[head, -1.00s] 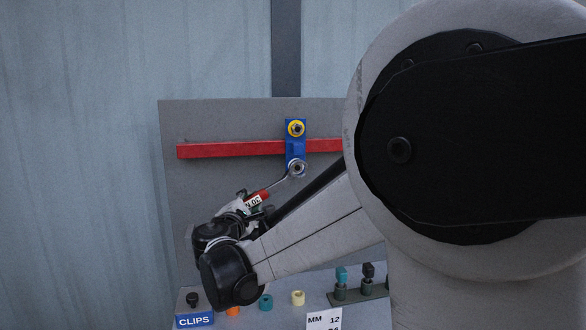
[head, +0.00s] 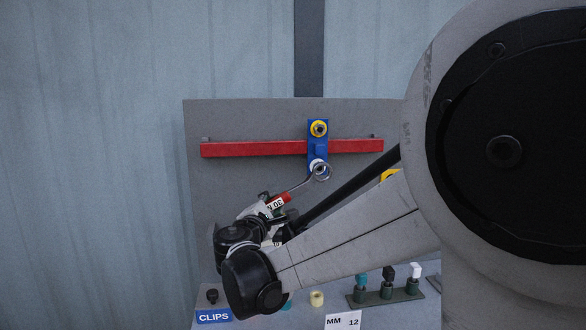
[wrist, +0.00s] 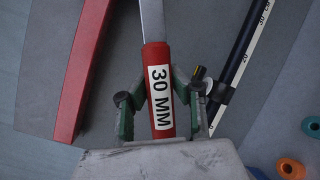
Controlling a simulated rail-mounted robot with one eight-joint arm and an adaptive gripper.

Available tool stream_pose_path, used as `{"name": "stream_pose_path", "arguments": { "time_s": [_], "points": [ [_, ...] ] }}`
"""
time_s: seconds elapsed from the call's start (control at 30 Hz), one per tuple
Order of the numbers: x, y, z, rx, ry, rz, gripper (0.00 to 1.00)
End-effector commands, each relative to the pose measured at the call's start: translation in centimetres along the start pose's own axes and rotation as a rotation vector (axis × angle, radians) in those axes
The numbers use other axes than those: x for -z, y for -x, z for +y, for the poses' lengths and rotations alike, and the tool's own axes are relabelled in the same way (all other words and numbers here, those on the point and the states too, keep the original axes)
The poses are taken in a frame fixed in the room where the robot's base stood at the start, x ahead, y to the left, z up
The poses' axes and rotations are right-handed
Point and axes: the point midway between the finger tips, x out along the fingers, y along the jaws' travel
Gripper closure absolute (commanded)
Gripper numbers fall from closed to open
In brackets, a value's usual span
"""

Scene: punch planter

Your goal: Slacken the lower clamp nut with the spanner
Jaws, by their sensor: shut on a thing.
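My gripper (wrist: 160,98) is shut on the red handle of the spanner (wrist: 158,60), labelled 30 MM. In the head view the spanner (head: 284,198) slants up and right from my gripper (head: 268,211). Its ring end is at the foot of the blue clamp (head: 320,149). The clamp straddles the red bar and has a yellow-collared upper nut (head: 319,128). A white collar (head: 316,163) shows at the lower nut, just above and behind the ring. The ring hides most of the lower nut; I cannot tell whether it is seated around it. The wrist view does not include the ring end.
The red bar (head: 250,149) runs across the grey panel (head: 215,185). A black rod with a scale (wrist: 245,45) lies right of the handle. Below stand a CLIPS label (head: 213,316), a cream ring (head: 317,298) and a rack of pegs (head: 385,294). My arm covers the right side.

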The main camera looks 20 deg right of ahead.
Motion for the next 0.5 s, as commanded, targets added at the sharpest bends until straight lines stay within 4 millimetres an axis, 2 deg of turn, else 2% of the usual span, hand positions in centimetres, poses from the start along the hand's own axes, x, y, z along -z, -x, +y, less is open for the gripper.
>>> {"name": "stream_pose_path", "arguments": {
  "time_s": [0.5],
  "points": [
    [-1.2,3.2,-0.7,-0.001,0.001,0.000,1.00]
  ]
}}
